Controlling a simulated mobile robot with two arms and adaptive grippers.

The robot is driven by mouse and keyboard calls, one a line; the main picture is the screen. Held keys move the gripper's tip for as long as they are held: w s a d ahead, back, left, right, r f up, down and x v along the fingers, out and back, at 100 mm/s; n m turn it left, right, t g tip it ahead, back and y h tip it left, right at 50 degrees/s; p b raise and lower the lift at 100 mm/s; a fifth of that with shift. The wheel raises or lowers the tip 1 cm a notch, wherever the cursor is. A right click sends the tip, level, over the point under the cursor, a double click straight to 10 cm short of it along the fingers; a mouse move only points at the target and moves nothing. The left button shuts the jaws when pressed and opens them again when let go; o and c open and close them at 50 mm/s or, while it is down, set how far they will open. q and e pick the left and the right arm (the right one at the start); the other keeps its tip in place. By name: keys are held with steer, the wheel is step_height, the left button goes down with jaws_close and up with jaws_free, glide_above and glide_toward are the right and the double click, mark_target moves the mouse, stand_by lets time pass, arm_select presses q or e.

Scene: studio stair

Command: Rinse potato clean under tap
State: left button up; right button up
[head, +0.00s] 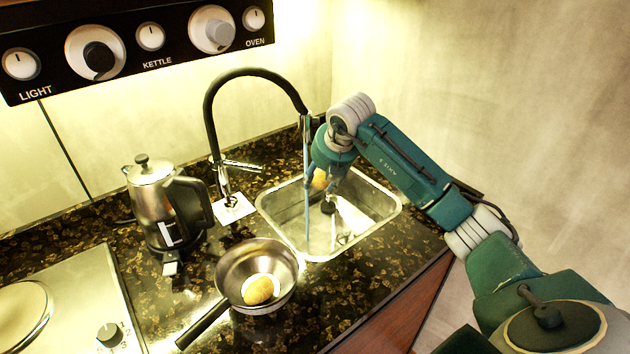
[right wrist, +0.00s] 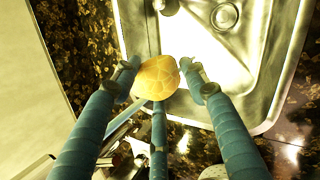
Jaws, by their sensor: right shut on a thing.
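My right gripper (head: 324,192) is over the sink (head: 393,207), shut on a yellow-brown potato (head: 319,179). In the right wrist view the potato (right wrist: 157,77) sits between the fingertips, with the sink below and beyond it. The black gooseneck tap (head: 211,125) arches over the sink's left side. A thin blue stream of water (head: 307,215) runs down from its spout, just left of the held potato. I cannot tell whether the water touches the potato. A second potato (head: 258,290) lies in a pan (head: 229,270) on the counter. My left gripper is out of view.
A steel kettle (head: 151,200) stands left of the tap. A hob (head: 75,290) is at the lower left. The pan's handle points to the lower left. A control panel (head: 130,42) hangs above, and a wall (head: 480,90) closes the right side.

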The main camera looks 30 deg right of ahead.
steer(key=s+a+b, duration=0.1)
steer(key=s+b, duration=0.1)
steer(key=s, duration=0.6)
stand_by(0.7)
steer(key=shift+a, duration=0.1)
stand_by(1.0)
steer(key=s+r, duration=0.4)
steer(key=s, duration=0.1)
steer(key=shift+a, duration=0.4)
steer(key=shift+w, duration=0.1)
stand_by(0.6)
